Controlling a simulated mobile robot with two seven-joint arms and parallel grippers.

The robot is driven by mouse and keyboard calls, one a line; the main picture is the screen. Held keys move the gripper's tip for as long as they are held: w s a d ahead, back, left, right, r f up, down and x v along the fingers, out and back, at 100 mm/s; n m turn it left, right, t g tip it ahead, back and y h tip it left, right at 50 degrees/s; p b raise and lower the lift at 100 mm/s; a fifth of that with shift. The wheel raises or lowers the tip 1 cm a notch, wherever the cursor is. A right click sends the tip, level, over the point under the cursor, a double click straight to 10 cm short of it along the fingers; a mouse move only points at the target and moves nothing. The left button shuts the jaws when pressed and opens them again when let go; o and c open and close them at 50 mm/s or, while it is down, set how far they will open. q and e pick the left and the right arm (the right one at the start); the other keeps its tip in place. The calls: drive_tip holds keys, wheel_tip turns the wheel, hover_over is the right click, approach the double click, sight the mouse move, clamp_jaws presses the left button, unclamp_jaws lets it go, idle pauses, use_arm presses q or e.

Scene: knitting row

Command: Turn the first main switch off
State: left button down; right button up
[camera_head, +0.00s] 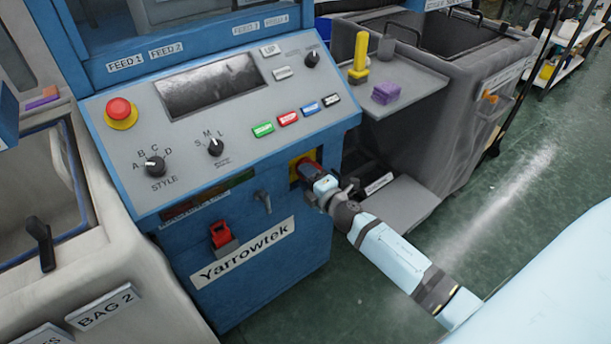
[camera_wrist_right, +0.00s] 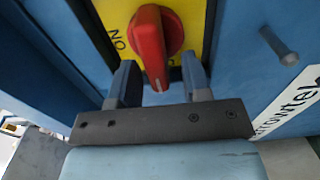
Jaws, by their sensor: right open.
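The main switch is a red rotary knob (camera_wrist_right: 152,45) on a yellow plate (camera_wrist_right: 185,18) on the blue machine's front. In the wrist view its grip lies nearly along the picture's vertical, with black lettering, seemingly ON, beside it at the left. In the head view the yellow plate (camera_head: 293,171) shows beside my gripper, which hides most of the knob. My right gripper (camera_wrist_right: 160,80) is open, with one finger on each side of the knob's lower end. Small gaps seem to show between fingers and knob. My left gripper is not in view.
A red lever-like part (camera_head: 221,234) and a grey peg (camera_head: 263,201) sit on the same front panel. Above is the sloping control panel (camera_head: 230,175) with buttons and dials. A grey shelf (camera_head: 415,88) with a yellow object (camera_head: 360,55) and a purple block (camera_head: 386,93) stands right.

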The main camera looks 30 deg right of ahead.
drive_tip(key=s+d, duration=0.1)
drive_tip(key=s, duration=1.2)
drive_tip(key=shift+s, duration=0.15)
drive_tip(key=s+a+f+m+g+y, duration=0.1)
drive_tip(key=s+a+f+m+g, duration=0.15)
drive_tip(key=s+a+m, duration=0.5)
drive_tip(key=s+a+f+m+g+y, duration=0.1)
drive_tip(key=s+a+m+g, duration=0.35)
drive_tip(key=a+m, duration=0.55)
use_arm(q)
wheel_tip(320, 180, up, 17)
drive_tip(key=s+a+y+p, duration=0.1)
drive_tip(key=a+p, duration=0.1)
drive_tip(key=p, duration=2.4)
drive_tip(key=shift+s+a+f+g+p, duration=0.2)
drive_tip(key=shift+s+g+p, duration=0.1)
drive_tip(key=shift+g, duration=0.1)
use_arm(e)
wheel_tip(320, 180, up, 17)
drive_tip(key=s+d+n, duration=0.1)
drive_tip(key=shift+s+d+r, duration=0.15)
drive_tip(key=shift+s+d, duration=0.1)
drive_tip(key=shift+s, duration=0.1)
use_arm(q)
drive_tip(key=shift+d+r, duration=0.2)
use_arm(e)
drive_tip(key=shift+n, duration=0.25)
